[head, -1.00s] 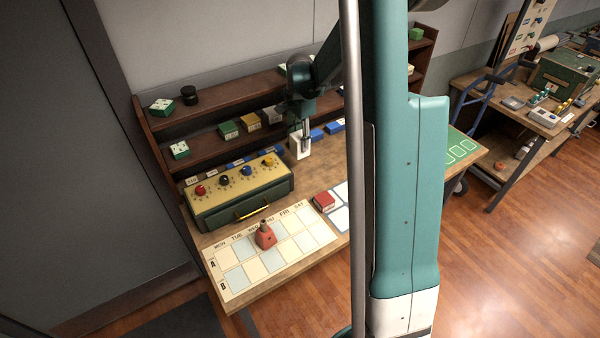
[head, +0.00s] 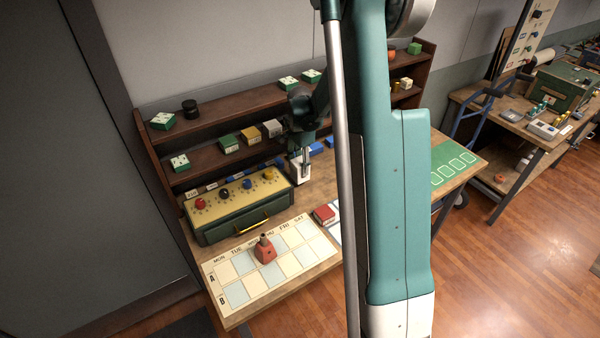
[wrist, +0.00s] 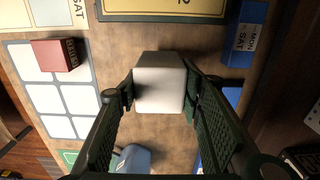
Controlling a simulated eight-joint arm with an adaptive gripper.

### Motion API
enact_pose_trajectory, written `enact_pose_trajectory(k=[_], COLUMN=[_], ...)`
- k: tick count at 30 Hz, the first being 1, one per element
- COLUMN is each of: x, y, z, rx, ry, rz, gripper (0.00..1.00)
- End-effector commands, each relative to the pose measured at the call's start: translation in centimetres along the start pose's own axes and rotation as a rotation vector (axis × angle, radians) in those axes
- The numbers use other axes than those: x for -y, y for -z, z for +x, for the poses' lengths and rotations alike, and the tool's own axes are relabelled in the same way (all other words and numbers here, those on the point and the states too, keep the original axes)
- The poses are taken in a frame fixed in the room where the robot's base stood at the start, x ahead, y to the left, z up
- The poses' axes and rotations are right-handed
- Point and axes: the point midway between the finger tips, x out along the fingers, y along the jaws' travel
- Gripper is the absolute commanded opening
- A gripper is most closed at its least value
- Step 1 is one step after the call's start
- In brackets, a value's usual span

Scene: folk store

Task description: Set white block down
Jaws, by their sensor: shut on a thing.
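The white block (wrist: 160,82) is between the two fingers of my gripper (wrist: 160,92) in the wrist view, touched on both sides. In the head view the white block (head: 300,172) hangs at the end of my gripper (head: 301,158), just right of the yellow-topped box with coloured knobs. It appears above the wooden bench top; its exact height and whether it touches the bench cannot be told. My arm hides part of the bench to the right.
The knob box (head: 240,205) stands left of the block. A calendar board (head: 225,290) with a red weight (head: 264,250) lies in front. A red box (head: 325,214) sits on a white-celled mat (wrist: 68,122). Blue boxes (head: 316,148) stand behind. A green mat (head: 450,165) lies right.

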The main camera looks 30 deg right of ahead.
Motion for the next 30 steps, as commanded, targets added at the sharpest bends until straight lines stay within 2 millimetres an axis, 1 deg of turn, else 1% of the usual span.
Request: enact_pose_trajectory(k=[8,18,20,30], x=[0.0,0.1,0.0,0.0], y=[0.0,0.0,0.0,0.0], z=[0.3,3.2,3.6,3.8], rx=[0.000,0.000,0.000,0.000], ry=[0.000,0.000,0.000,0.000], rz=[0.000,0.000,0.000,0.000], gripper=[0.29,0.29,0.29,0.29])
